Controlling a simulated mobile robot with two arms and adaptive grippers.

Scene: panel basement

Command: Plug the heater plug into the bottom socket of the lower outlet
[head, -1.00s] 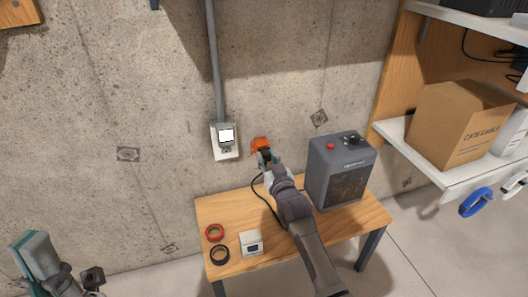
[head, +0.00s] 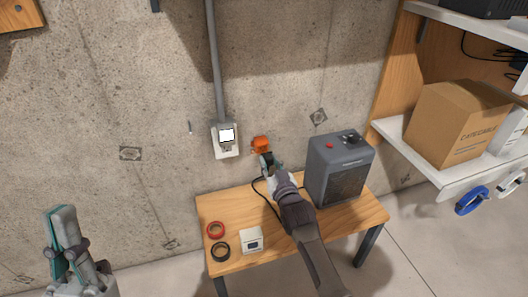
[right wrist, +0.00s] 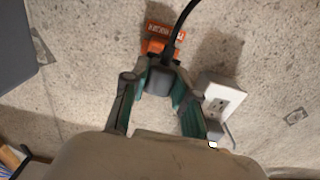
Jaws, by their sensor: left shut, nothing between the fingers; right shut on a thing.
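The heater (head: 338,170) is a dark grey box with a red button on the wooden table. Its dark plug (right wrist: 159,80), with a black cord and an orange tag (right wrist: 163,35), sits between the fingers of my right gripper (right wrist: 160,88), which is shut on it. In the head view the orange tag (head: 260,145) shows beyond the right gripper (head: 266,160), right of the outlet and apart from it. The outlet (head: 225,148) is a white plate below a grey conduit; a bright white square covers its upper part. The outlet's exposed socket shows in the right wrist view (right wrist: 220,102). My left gripper (head: 62,222) is shut and empty.
The wooden table (head: 285,238) stands against the concrete wall. A shelf with a cardboard box (head: 455,122) is at the right. The wall around the outlet is clear.

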